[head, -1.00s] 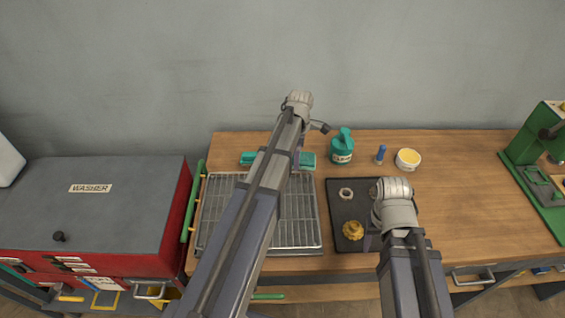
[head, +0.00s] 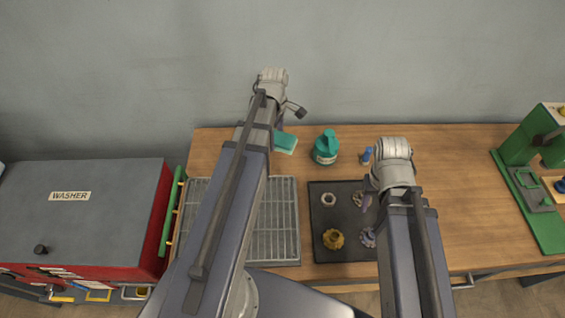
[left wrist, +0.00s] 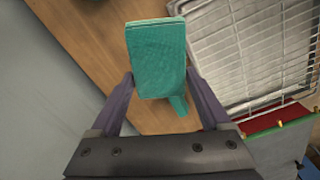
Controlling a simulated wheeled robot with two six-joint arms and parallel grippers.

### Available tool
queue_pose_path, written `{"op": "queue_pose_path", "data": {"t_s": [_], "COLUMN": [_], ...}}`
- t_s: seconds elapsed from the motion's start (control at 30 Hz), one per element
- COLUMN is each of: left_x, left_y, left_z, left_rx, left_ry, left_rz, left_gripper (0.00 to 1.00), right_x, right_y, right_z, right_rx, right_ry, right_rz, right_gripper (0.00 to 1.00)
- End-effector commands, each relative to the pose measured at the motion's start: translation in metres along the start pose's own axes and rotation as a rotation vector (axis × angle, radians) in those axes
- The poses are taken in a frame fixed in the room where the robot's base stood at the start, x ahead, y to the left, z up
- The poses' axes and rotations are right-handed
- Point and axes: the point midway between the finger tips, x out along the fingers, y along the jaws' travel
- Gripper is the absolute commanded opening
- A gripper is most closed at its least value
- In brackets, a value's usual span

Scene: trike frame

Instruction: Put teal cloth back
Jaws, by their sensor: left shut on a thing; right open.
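The teal cloth (left wrist: 157,58) is a folded block between the two fingers of my left gripper (left wrist: 160,85) in the left wrist view. In the head view the cloth (head: 286,142) shows just right of my left gripper (head: 279,128), over the back of the bench. My left gripper is shut on it. Another teal piece (left wrist: 178,106) shows beyond the cloth's lower edge; I cannot tell whether it is separate. My right gripper (head: 368,192) is open above the dark mat, its tips partly hidden by my arm.
A wire rack (head: 282,220) lies left of a dark mat (head: 325,253) bearing gears and a ring. A teal bottle (head: 325,147) and a blue-topped item (head: 366,156) stand behind the mat. The red washer (head: 75,212) is left, a green press (head: 520,200) right. Bench right of centre is clear.

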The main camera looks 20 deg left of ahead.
Motion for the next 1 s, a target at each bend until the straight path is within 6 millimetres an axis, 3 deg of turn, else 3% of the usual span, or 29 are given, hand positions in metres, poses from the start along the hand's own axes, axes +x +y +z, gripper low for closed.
{"op": "queue_pose_path", "data": {"t_s": [0.4,0.77,1.0], "left_x": [0.057,0.067,0.096], "left_y": [0.0,0.001,0.001], "left_z": [0.0,0.0,0.0], "left_rx": [-0.001,-0.001,-0.001], "left_ry": [0.0,0.0,0.0], "left_rz": [0.0,0.0,0.0], "left_gripper": [0.36,0.36,0.36], "right_x": [0.056,0.067,0.095], "right_y": [-0.005,-0.006,-0.009], "right_z": [-0.004,-0.004,-0.006], "right_rx": [-0.003,-0.002,-0.001], "right_ry": [0.0,0.0,0.0], "right_rz": [0.001,0.001,0.001], "right_gripper": [0.5,0.5,0.5]}}
